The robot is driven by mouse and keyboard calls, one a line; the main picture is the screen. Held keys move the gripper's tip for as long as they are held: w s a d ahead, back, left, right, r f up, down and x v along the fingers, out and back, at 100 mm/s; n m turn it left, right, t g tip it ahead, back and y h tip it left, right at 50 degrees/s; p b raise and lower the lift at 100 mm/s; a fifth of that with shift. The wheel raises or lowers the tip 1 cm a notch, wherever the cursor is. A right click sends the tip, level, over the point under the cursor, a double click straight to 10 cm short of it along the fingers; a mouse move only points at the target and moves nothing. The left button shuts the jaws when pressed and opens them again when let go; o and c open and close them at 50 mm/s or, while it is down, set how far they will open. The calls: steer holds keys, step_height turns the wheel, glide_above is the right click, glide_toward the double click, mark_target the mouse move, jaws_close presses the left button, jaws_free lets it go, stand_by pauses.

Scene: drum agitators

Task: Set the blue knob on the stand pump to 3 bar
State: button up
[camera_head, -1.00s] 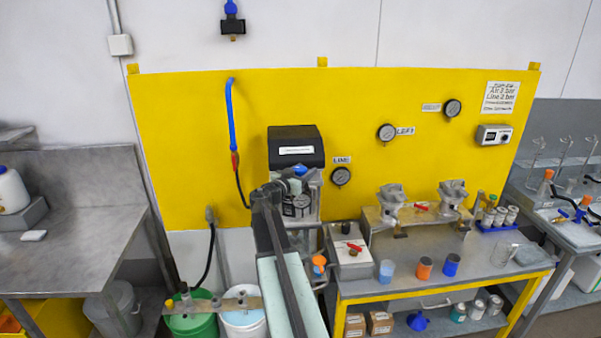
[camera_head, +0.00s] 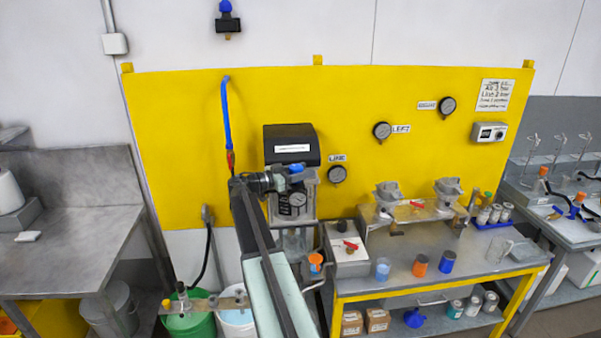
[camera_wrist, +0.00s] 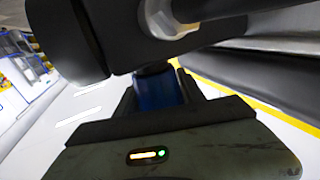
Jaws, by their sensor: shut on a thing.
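The stand pump (camera_head: 291,147) stands against the yellow panel, with a black top bearing a white label and a round gauge (camera_head: 297,199) below it. Its blue knob (camera_head: 296,168) shows just under the black top. My gripper (camera_head: 285,179) comes in from the left at the knob's height and is shut on it. The wrist view shows the blue knob (camera_wrist: 158,92) close up, partly hidden by dark parts. The knob's setting and the gauge's needle are too small to read.
A LINE gauge (camera_head: 337,174) and a LEFT gauge (camera_head: 382,131) are on the yellow panel (camera_head: 180,130). A blue hose (camera_head: 227,115) hangs left of the pump. A bench (camera_head: 440,275) with cups stands right. Buckets (camera_head: 188,322) stand below left.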

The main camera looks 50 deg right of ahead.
steer(key=o, duration=1.4)
steer(key=shift+c, duration=0.2)
steer(key=v, duration=0.7)
steer(key=shift+w+a, duration=0.15)
steer(key=shift+a, duration=0.2)
